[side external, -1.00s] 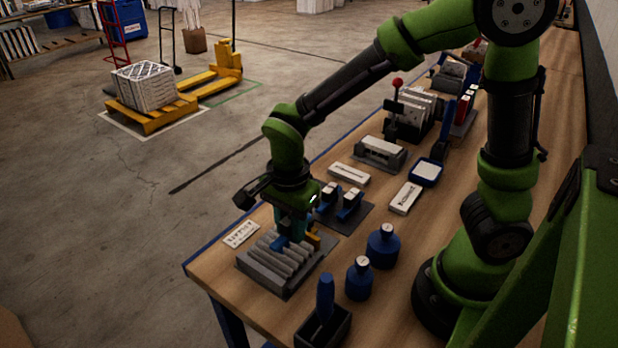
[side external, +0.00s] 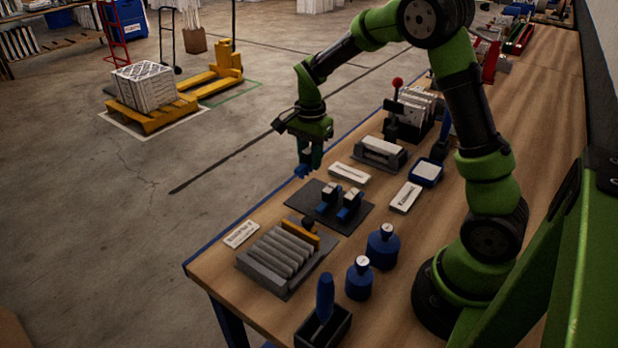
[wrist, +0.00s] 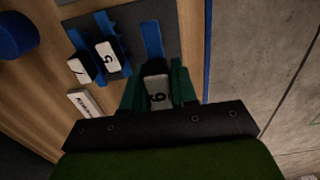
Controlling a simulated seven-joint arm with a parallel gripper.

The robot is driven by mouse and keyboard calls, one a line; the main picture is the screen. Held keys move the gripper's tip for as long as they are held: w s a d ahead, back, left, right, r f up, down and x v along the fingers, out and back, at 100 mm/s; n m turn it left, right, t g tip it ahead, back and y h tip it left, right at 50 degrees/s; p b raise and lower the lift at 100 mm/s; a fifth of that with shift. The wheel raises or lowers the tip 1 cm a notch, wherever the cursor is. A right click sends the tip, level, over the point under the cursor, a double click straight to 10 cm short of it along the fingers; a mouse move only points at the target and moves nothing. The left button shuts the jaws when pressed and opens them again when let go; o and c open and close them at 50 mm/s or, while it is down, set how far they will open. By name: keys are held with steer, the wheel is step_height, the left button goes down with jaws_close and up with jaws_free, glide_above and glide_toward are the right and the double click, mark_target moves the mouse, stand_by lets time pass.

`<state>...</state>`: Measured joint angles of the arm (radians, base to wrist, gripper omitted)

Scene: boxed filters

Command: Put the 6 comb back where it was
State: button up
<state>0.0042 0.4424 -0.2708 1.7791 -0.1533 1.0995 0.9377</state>
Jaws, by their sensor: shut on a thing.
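My gripper (side external: 304,166) is shut on a blue comb (side external: 301,172) and holds it in the air near the bench's left edge, beyond the dark mat (side external: 362,222). In the wrist view, the held comb (wrist: 152,38) has a white label whose digit looks like a 6 or 9, and its blue strip extends over the mat. Two other blue combs with white tops, the left one (side external: 327,203) and the right one (side external: 349,210), stand side by side on the mat. The mat's far-left part is bare.
A grey slotted rack of filters (side external: 281,262) with a yellow piece (side external: 301,235) stands nearer the camera. White label plates (side external: 349,173) and a grey holder (side external: 380,153) lie beyond the mat.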

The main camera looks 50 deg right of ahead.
steer(key=shift+a+f, duration=0.1)
steer(key=shift+f, duration=3.45)
steer(key=shift+f, duration=0.15)
steer(key=o, duration=0.9)
steer(key=shift+o, duration=0.2)
step_height(320, 180, up, 12)
steer(key=shift+r, duration=0.1)
steer(key=s+a+r+n+t+y, duration=0.1)
steer(key=s+a+r+n+t, duration=0.2)
steer(key=s+a+r+n, duration=0.2)
steer(key=s+a+r+n+t+y, duration=0.1)
steer(key=s+a+r+n+t, duration=0.3)
steer(key=s+a+n, duration=0.3)
steer(key=s+r+n, duration=0.1)
steer(key=s+n, duration=0.1)
steer(key=s, duration=0.3)
steer(key=shift+s+a, duration=0.15)
steer(key=shift+s, duration=0.1)
